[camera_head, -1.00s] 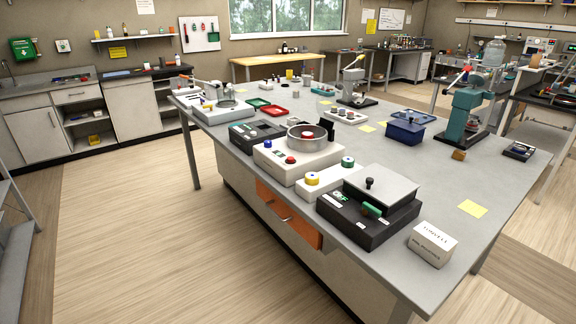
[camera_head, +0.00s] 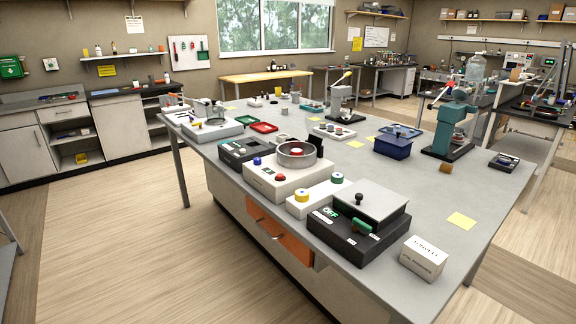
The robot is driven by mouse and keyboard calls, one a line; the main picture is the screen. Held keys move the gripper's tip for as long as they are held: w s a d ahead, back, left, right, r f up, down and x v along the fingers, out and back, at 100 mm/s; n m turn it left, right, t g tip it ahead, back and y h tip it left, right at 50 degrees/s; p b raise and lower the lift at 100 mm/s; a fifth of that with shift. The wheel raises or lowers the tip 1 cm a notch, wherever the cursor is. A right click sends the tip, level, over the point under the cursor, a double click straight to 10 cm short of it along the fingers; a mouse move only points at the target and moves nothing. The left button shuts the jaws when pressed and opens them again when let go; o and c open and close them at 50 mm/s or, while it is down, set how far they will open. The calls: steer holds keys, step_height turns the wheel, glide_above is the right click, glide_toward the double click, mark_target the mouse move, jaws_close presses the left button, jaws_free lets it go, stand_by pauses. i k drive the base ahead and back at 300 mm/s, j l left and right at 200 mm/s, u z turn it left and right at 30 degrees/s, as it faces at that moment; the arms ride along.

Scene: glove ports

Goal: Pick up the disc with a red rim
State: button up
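I cannot make out a disc with a red rim for certain. A pale holder (camera_head: 333,132) with several small round pieces lies near the middle of the grey workbench (camera_head: 425,205); the pieces are too small to tell their rims. A round metal bowl (camera_head: 297,155) sits on a white device (camera_head: 262,181) and has something red and white in its middle. My gripper is not in view.
A black box with a grey lid (camera_head: 357,222) and a white carton (camera_head: 423,258) stand at the near end. A blue bin (camera_head: 393,146) and a green press (camera_head: 448,128) stand at the right. Floor at left is clear.

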mark_target(296, 151)
steer(key=i+j+u, duration=0.1)
steer(key=i+j, duration=0.15)
steer(key=i, duration=0.25)
steer(key=i+j+u, duration=0.1)
steer(key=i+j, duration=0.15)
steer(key=i, duration=0.2)
steer(key=i+j, duration=0.15)
steer(key=i, duration=0.35)
steer(key=j+u, duration=0.05)
